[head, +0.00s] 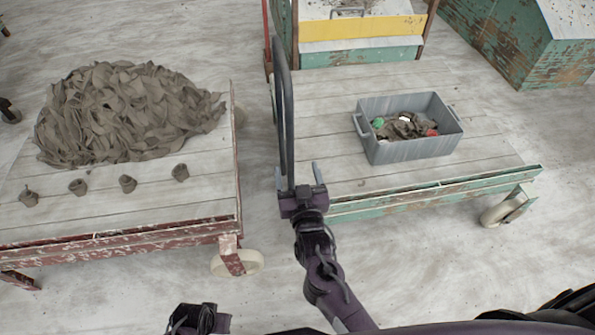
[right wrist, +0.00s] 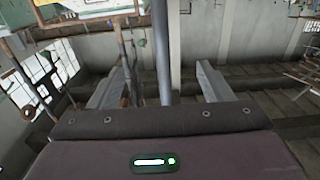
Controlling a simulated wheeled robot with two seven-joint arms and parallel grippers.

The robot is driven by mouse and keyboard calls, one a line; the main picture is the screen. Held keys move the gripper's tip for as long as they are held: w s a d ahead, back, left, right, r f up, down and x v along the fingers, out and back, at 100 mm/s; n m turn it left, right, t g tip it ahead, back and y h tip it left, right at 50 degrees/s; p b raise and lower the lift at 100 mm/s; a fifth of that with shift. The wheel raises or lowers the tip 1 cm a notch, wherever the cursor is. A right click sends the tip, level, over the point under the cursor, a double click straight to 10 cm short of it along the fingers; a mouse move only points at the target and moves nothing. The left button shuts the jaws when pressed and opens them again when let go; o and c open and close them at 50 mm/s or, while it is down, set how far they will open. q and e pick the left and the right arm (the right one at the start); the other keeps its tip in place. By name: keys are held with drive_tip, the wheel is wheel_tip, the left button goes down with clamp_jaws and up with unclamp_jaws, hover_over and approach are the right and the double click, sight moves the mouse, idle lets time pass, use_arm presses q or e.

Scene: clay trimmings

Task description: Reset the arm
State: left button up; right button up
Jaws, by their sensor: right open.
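My right gripper (head: 299,168) is in the middle of the head view, at the left front corner of the green cart (head: 430,196). Its two fingers are apart and nothing is held. In the right wrist view the fingers (right wrist: 162,72) stand wide apart, with a grey upright bar showing between them. A dark purple part of my body shows at the bottom edge of the head view, but no left fingers can be seen.
A grey bin (head: 412,149) with clay scraps and coloured bits stands on the green cart. A tall dark handle bar (head: 284,115) rises close beside my right gripper.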

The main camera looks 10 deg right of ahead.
idle(0.5)
drive_tip(key=s+d+f+n+g+y, duration=0.15)
drive_tip(key=s+f+g, duration=0.3)
drive_tip(key=f, duration=0.45)
drive_tip(key=s+d+f+g, duration=0.2)
drive_tip(key=s+f+g, duration=0.25)
drive_tip(key=f, duration=0.45)
use_arm(q)
drive_tip(key=s+a+f+p, duration=0.2)
drive_tip(key=s+p, duration=0.5)
drive_tip(key=s, duration=0.1)
drive_tip(key=s+a+f+p, duration=0.2)
drive_tip(key=s+a+p, duration=0.1)
drive_tip(key=s+p, duration=0.4)
drive_tip(key=shift+s+f+g+p, duration=0.3)
drive_tip(key=shift+s+f+p, duration=0.1)
drive_tip(key=shift+s, duration=0.85)
use_arm(e)
drive_tip(key=s+d+f+g, duration=0.2)
drive_tip(key=s+d+f, duration=0.1)
drive_tip(key=s, duration=0.8)
drive_tip(key=s+d+f+g+h, duration=0.1)
drive_tip(key=s+d+f+g, duration=0.2)
drive_tip(key=s+f, duration=0.3)
drive_tip(key=s+d+f+g, duration=0.3)
drive_tip(key=s+d+f, duration=0.1)
drive_tip(key=s, duration=1.2)
drive_tip(key=shift+d+f+n, duration=0.25)
drive_tip(key=shift+d+n, duration=0.2)
drive_tip(key=shift+d, duration=0.05)
